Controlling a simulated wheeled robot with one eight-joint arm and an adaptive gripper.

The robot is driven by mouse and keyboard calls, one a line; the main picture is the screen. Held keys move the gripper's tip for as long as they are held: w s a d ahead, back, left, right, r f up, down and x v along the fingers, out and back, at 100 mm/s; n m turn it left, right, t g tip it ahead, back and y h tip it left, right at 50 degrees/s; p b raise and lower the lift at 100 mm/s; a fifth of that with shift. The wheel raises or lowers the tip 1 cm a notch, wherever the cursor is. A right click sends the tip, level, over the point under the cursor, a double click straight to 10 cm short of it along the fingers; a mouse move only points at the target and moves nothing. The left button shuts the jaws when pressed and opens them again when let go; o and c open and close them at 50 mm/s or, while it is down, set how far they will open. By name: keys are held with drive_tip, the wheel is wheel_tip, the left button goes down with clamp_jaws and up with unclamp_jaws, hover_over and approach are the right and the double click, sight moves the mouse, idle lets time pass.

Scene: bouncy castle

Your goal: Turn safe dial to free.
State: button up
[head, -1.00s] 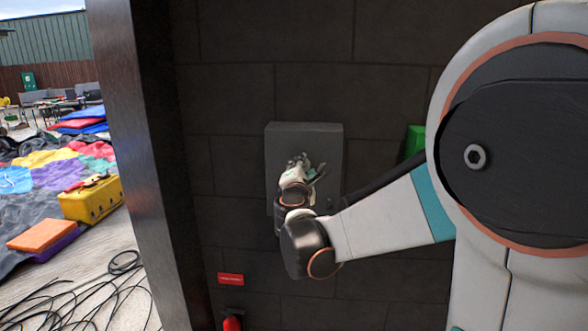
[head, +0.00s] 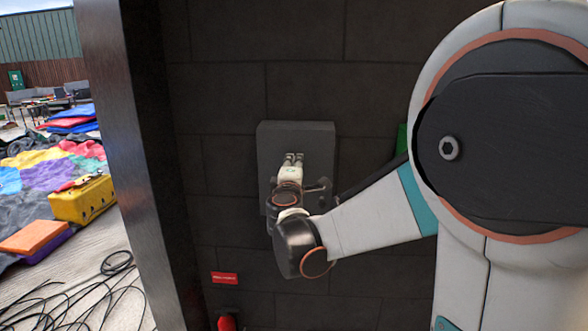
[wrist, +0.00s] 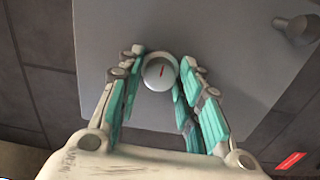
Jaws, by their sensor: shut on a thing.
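The safe is a grey box (head: 318,143) on the dark block wall in the head view. Its flat face (wrist: 225,45) fills much of the wrist view. In the head view my gripper (head: 293,158) is in front of the safe and hides the dial.
A bolt-like handle (wrist: 296,28) sticks out of the safe face to the right of the dial. A dark pillar (head: 150,160) stands to the left. A red sign (head: 225,278) and a red object (head: 227,323) are below. Black cables (head: 95,295) lie on the ground outside.

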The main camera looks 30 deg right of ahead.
idle(0.3)
drive_tip(key=o, duration=1.1)
drive_tip(key=v, duration=1.2)
drive_tip(key=shift+s, duration=0.1)
